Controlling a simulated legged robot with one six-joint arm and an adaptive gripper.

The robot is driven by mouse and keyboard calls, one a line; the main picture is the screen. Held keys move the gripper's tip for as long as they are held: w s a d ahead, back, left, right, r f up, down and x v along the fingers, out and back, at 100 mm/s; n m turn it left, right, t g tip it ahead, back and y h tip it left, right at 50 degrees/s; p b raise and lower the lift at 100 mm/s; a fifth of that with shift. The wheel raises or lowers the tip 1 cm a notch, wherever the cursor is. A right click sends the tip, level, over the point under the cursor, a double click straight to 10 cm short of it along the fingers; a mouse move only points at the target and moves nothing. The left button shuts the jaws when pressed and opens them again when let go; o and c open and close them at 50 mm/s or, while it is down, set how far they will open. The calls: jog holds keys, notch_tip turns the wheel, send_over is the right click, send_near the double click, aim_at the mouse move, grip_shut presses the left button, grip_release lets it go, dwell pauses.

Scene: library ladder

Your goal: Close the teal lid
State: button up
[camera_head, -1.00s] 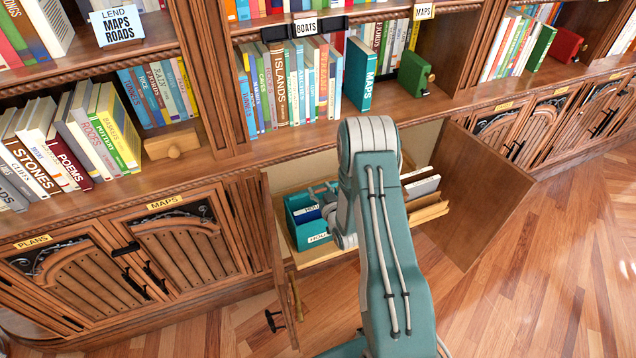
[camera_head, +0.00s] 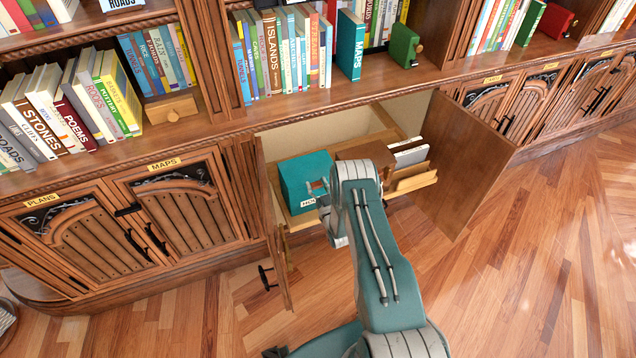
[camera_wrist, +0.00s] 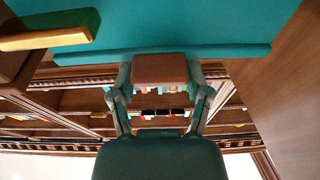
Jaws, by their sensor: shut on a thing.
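The teal lid (camera_head: 303,166) lies over the top of the teal box (camera_head: 290,196) inside the open cabinet, and the box's contents are covered. Whether the lid is fully seated is hard to tell. A pale label shows low on the box front. My gripper (camera_head: 320,190) is at the box's front right edge, partly hidden by my arm. In the wrist view, the teal lid (camera_wrist: 200,22) fills the top, and my gripper (camera_wrist: 160,72) is shut on a brown tab (camera_wrist: 160,68) at its edge.
The right cabinet door (camera_head: 465,175) stands wide open, and the left door (camera_head: 277,230) is open too. A brown box (camera_head: 366,152) and a wooden holder with pale books (camera_head: 410,157) stand right of the teal box. The floor in front is clear.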

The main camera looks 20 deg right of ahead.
jog(key=shift+s+f+t, duration=0.2)
jog(key=shift+f+t, duration=0.2)
jog(key=shift+f, duration=0.45)
jog(key=o, duration=0.8)
jog(key=shift+f, duration=0.1)
jog(key=shift+w+r, duration=0.15)
jog(key=shift+r, duration=0.05)
jog(key=v, duration=1.2)
jog(key=shift+d+f, duration=0.1)
